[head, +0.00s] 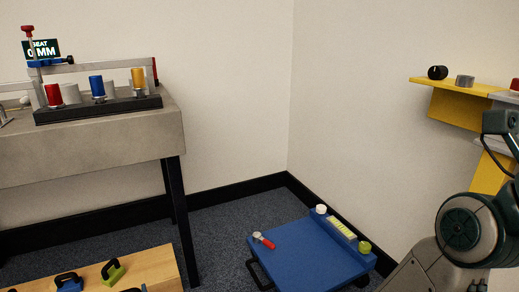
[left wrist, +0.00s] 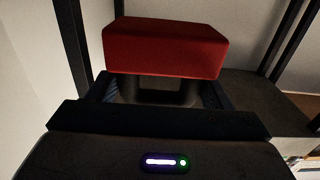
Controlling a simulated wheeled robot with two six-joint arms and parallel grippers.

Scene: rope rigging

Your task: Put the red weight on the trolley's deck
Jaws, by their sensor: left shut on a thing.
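The red weight (left wrist: 165,47) fills the upper middle of the left wrist view, a red block with a dark handle on the side facing me. My left gripper (left wrist: 155,92) is shut on that handle; the handle is partly in shadow. The left gripper and the red weight do not show in the head view. The trolley (head: 305,262) stands on the floor at the lower right of the head view, with a flat blue deck. A small red-and-silver tool lies on its left part. My right arm shows at the right edge; its gripper is out of view.
White and green knobs and a yellow strip sit along the deck's right side; its middle is clear. A wooden block (head: 155,267) with green and blue handled weights is at lower left. A grey table (head: 90,150) stands left, yellow shelves (head: 455,110) right.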

